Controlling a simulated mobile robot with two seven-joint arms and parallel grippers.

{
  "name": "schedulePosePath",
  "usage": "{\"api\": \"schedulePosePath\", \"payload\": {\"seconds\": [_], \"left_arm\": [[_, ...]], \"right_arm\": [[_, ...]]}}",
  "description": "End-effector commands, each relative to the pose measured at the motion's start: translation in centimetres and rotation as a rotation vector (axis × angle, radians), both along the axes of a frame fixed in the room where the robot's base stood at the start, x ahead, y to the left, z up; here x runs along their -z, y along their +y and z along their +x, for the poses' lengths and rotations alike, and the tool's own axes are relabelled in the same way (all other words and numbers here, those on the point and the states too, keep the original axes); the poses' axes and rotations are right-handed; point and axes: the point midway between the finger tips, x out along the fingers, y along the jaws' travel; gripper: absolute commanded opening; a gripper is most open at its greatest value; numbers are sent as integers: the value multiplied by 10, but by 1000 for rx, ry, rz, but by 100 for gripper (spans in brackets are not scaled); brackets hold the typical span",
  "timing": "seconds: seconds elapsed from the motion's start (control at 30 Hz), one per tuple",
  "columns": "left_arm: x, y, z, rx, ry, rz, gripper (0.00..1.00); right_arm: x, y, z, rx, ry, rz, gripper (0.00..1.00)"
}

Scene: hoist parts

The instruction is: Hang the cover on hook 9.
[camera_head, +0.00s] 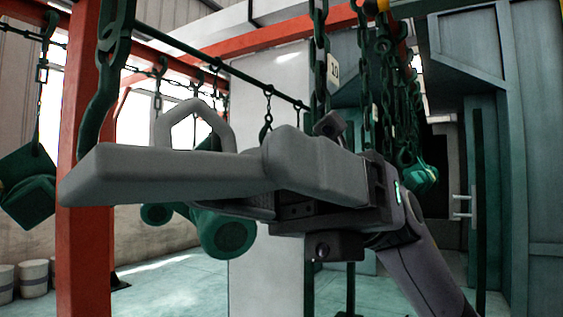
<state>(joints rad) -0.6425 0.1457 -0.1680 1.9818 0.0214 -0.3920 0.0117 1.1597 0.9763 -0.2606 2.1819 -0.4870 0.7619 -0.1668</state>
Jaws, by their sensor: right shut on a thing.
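The cover (165,178) is a grey, thick-edged part with a loop (195,115) standing up from it. It is in the middle left of the head view, off the floor, with the loop upward. My right gripper (290,205) comes in from the lower right and is shut on the cover; the fingertips are largely hidden by it. A tag reading 10 (334,70) hangs by the chains at centre. No 9 is readable. My left gripper is not in view.
A red post (84,250) stands just behind the cover's left end. Green parts hang at the far left (28,187), below the cover (228,235) and at right (420,178). Several chains (385,90) hang close above my right gripper. Open floor shows at lower left.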

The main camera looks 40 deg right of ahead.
Motion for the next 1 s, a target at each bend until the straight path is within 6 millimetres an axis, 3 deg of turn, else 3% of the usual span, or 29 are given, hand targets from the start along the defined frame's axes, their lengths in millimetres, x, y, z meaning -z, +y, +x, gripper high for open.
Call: {"api": "schedulePosePath", "payload": {"seconds": [1.0], "left_arm": [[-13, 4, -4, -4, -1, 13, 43]], "right_arm": [[5, 17, 48, 1, 69, -9, 0]]}}
